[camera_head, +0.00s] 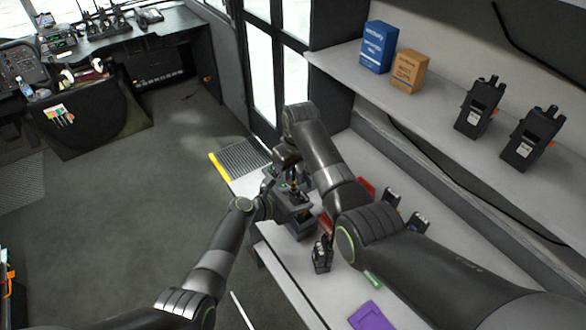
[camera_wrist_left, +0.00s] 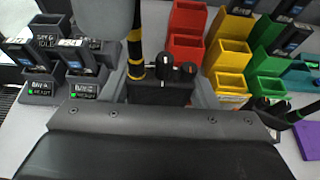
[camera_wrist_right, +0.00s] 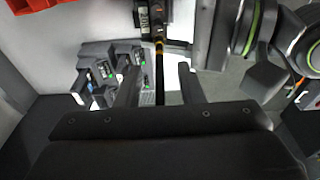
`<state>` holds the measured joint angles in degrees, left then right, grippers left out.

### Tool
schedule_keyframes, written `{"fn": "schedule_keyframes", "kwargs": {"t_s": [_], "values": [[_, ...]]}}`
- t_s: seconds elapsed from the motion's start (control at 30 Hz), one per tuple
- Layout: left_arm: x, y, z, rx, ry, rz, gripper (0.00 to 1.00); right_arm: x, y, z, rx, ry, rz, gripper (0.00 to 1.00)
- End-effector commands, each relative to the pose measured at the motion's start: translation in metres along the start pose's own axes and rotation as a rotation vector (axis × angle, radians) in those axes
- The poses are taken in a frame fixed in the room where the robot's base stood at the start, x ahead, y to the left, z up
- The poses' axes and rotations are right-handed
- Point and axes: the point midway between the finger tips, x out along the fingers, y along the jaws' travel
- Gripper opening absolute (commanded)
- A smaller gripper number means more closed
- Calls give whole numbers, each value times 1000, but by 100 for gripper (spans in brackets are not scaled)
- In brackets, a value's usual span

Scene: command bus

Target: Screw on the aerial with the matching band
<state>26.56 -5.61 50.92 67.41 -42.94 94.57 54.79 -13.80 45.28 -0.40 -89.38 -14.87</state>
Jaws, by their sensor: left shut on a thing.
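My left gripper (camera_wrist_left: 160,88) is shut on a black radio (camera_wrist_left: 160,92) with two knobs on top; the head view shows this gripper (camera_head: 280,200) low over the bench. A thin black aerial (camera_wrist_left: 135,45) with yellow bands stands upright at the radio's top, beside the knobs. In the right wrist view the aerial (camera_wrist_right: 159,85) runs from the radio (camera_wrist_right: 150,18) to between the fingers of my right gripper (camera_wrist_right: 160,88). Those fingers stand apart with gaps on both sides of the aerial, so the right gripper looks open. Whether the aerial's thread is seated cannot be told.
Charging docks (camera_wrist_left: 40,90) with radios stand at left in the left wrist view. Red bins (camera_wrist_left: 187,45), yellow bins (camera_wrist_left: 228,60) and green bins (camera_wrist_left: 265,90) stand at right. The shelf (camera_head: 440,120) holds two boxes and two radios. A purple item (camera_head: 370,317) lies on the bench.

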Motion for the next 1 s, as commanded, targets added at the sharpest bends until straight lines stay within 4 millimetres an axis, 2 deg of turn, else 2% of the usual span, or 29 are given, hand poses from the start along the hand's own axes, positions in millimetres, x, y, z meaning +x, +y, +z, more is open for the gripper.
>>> {"fn": "schedule_keyframes", "kwargs": {"t_s": [0.23, 0.5, 0.77, 0.87, 1.0], "values": [[0, 0, 0, 0, 0, 0, 0, 0, 0, 0, 0, 0, 0, 35], [0, 0, 0, 0, 0, 0, 0, 0, 0, 0, 0, 0, 0, 0], [0, 0, 0, 0, 0, 0, 0, 0, 0, 0, 26, 0, 4, 0], [0, 0, 0, 1, 0, 0, 0, 0, 0, 0, 113, -1, 18, 0], [0, 0, 0, 1, 0, 0, 0, 0, 1, 0, 319, -1, 50, 0]]}}
